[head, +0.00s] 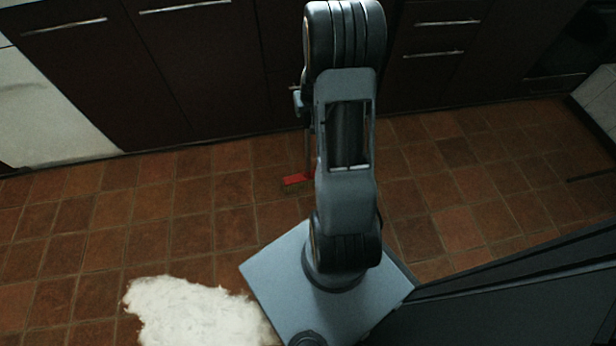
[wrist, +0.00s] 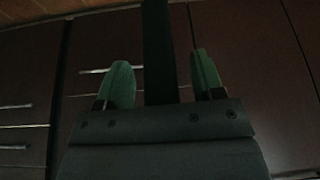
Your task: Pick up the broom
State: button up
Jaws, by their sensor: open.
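The broom (head: 298,181) has a red head on the tiled floor in front of the dark cabinets, just left of my arm in the head view. Its thin handle rises from the head, and my arm hides part of it. In the wrist view my gripper (wrist: 161,64) is open, with a green fingertip on each side. A dark straight bar, which looks like the broom handle (wrist: 158,35), runs between the fingers with a gap on both sides. I cannot tell how deep it sits between them. My gripper is mostly hidden behind the arm in the head view.
Dark cabinets (head: 200,75) with metal handles stand close behind the broom. A white panel (head: 50,115) is at the left. A fluffy white rug (head: 190,312) lies at the lower left. The tiled floor (head: 150,205) is clear to the left of the broom.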

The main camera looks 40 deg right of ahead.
jog(key=shift+w+f, duration=0.1)
jog(key=shift+f, duration=0.2)
grip_shut()
dwell(0.5)
